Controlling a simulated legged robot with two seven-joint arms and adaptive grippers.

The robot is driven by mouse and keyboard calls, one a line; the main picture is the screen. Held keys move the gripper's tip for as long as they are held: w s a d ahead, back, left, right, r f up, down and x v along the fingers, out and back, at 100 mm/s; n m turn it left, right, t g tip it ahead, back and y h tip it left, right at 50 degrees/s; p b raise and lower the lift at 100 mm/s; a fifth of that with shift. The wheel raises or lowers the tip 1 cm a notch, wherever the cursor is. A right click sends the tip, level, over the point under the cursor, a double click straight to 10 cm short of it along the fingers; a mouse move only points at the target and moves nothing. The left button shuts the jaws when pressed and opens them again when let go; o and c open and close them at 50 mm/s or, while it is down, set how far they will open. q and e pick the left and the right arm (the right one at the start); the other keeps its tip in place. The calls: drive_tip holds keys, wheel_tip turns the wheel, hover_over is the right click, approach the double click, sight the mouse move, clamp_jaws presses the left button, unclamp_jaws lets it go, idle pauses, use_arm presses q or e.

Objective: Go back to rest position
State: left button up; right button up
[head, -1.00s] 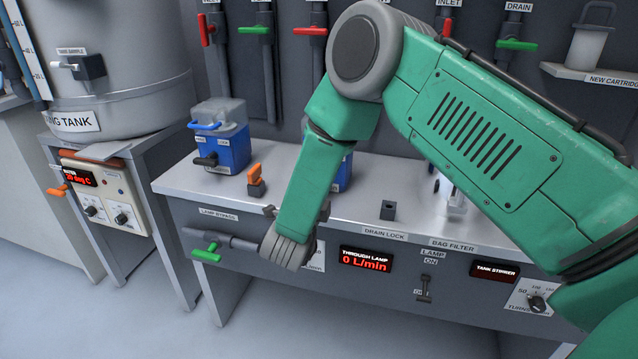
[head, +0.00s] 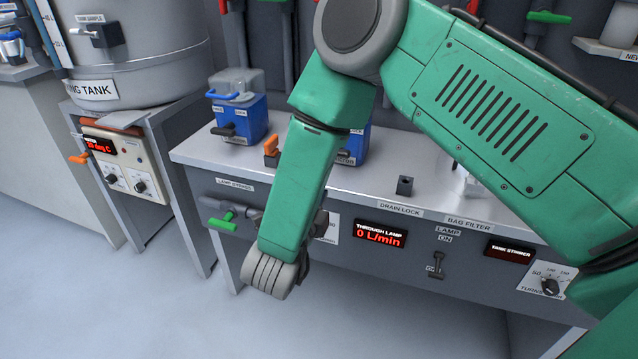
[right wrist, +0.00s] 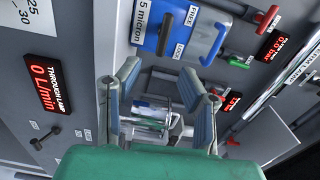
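My green right arm (head: 480,95) comes in from the right and bends down in front of the bench. The grey end of my right gripper (head: 271,275) hangs below the front panel's upper edge, to the right of and below the green-handled valve (head: 228,218). In the right wrist view its two fingers stand apart with nothing between them (right wrist: 165,95). My left gripper is not in view. My right arm hides part of the bench and a blue unit (head: 354,146) behind it.
The bench (head: 365,185) carries another blue unit (head: 240,118), an orange handle (head: 271,151) and a dark block (head: 404,185). The THROUGH LAMP display (head: 380,236) reads 0 L/min. The tank (head: 140,60) stands left. Open floor (head: 130,300) lies in front.

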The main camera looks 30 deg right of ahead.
drive_tip(key=s+a+f+n+g+y+p, duration=0.1)
drive_tip(key=s+f+n+y+p, duration=0.1)
drive_tip(key=s+f+n+y, duration=0.5)
drive_tip(key=s+a+f+n+g+y+p, duration=0.1)
drive_tip(key=s+f+n+g+y+p, duration=0.2)
drive_tip(key=f+n, duration=0.6)
drive_tip(key=s+d+f+n+g+y, duration=0.1)
drive_tip(key=s+n+g, duration=0.2)
drive_tip(key=s+n, duration=0.3)
drive_tip(key=s+d+f+n+g+y, duration=0.1)
drive_tip(key=s+n+g, duration=0.3)
drive_tip(key=s, duration=1.1)
drive_tip(key=shift+f+n+y+p, duration=0.3)
drive_tip(key=shift+n+y+p, duration=0.1)
drive_tip(key=shift+n+y, duration=0.5)
drive_tip(key=shift+w, duration=0.15)
